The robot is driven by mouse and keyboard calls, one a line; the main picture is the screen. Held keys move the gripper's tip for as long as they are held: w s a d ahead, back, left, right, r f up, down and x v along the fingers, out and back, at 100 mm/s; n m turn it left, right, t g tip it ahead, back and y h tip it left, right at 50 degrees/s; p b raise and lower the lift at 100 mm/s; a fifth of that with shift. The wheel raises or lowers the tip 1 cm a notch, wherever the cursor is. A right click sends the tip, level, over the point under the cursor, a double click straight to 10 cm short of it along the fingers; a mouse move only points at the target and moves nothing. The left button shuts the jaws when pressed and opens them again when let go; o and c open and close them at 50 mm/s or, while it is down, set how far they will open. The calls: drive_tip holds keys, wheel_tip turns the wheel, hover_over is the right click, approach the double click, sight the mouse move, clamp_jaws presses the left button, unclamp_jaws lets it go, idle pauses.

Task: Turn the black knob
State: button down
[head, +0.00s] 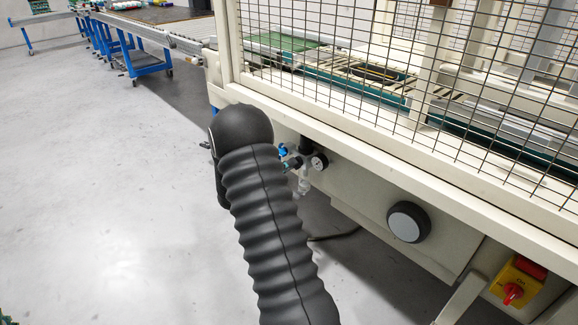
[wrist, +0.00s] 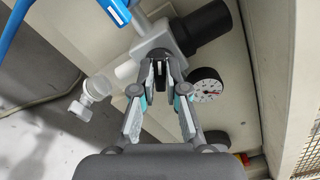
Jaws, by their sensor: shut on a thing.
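In the wrist view, my gripper (wrist: 160,70) is shut on a small black knob (wrist: 160,76) on the front of a grey air-unit block (wrist: 157,41). The fingertips close on its two sides and cover most of it, so its turned angle is hard to tell. In the head view, the air unit (head: 303,163) is on the cream machine frame, just right of my black arm. I cannot make out my gripper there; my arm hides the area.
A pressure gauge (wrist: 206,88) sits close right of my gripper. A thick black cylinder (wrist: 205,28) and a blue fitting (wrist: 115,10) are above. A large round dial (head: 408,222) and a red-yellow switch (head: 516,284) are farther right. Open floor (head: 100,190) lies left.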

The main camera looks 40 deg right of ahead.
drive_tip(key=shift+n, duration=0.6)
drive_tip(key=c, duration=1.2)
unclamp_jaws()
drive_tip(key=a, duration=1.2)
drive_tip(key=shift+s, duration=0.4)
